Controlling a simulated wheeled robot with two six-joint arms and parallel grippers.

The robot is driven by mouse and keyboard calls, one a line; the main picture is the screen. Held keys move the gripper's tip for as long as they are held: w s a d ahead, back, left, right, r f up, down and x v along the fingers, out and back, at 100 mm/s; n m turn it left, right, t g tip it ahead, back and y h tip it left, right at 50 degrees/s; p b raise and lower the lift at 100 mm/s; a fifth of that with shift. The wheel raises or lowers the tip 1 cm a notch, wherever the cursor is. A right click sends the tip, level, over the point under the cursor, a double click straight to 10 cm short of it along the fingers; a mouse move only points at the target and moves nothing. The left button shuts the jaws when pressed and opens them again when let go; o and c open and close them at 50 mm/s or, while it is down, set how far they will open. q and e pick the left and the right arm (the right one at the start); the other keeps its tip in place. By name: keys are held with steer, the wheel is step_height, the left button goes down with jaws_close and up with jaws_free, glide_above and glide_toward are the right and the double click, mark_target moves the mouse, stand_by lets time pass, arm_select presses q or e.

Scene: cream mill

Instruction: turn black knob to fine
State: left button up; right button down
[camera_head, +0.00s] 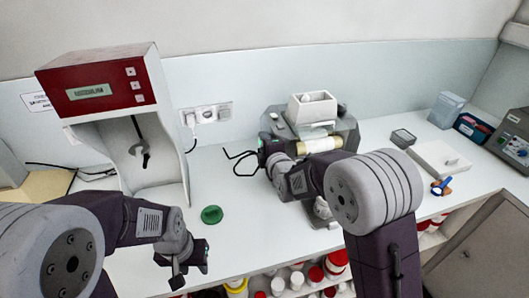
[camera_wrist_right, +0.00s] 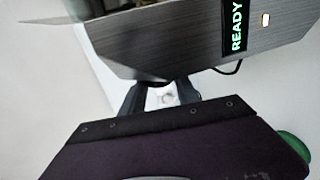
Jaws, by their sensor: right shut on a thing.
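The mill (camera_head: 346,132) is a grey machine with a white hopper and a cream roller, standing against the back wall. In the right wrist view its brushed metal panel (camera_wrist_right: 185,45) fills the top, with a green READY display. My right gripper (camera_wrist_right: 165,95) is at this panel's lower edge, its dark fingers either side of a small pale round spot. It is shut on the black knob, which is mostly hidden by the fingers and panel. In the head view my right wrist covers the contact. My left gripper (camera_head: 190,268) is open and empty over the front of the counter.
A red and white machine (camera_head: 105,82) stands at the left. A green round lid (camera_head: 212,214) lies on the counter between it and the mill. A grey-white block (camera_head: 438,160) and boxes stand at the right. Several jars sit on a shelf below the counter.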

arm_select(q)
steer(key=shift+f, duration=0.15)
arm_select(e)
steer(key=c, duration=0.9)
jaws_free()
steer(key=shift+w, duration=0.1)
arm_select(q)
steer(key=shift+f+b, duration=0.8)
steer(key=shift+f, duration=0.05)
arm_select(e)
steer(key=v, duration=0.9)
steer(key=shift+f, duration=0.15)
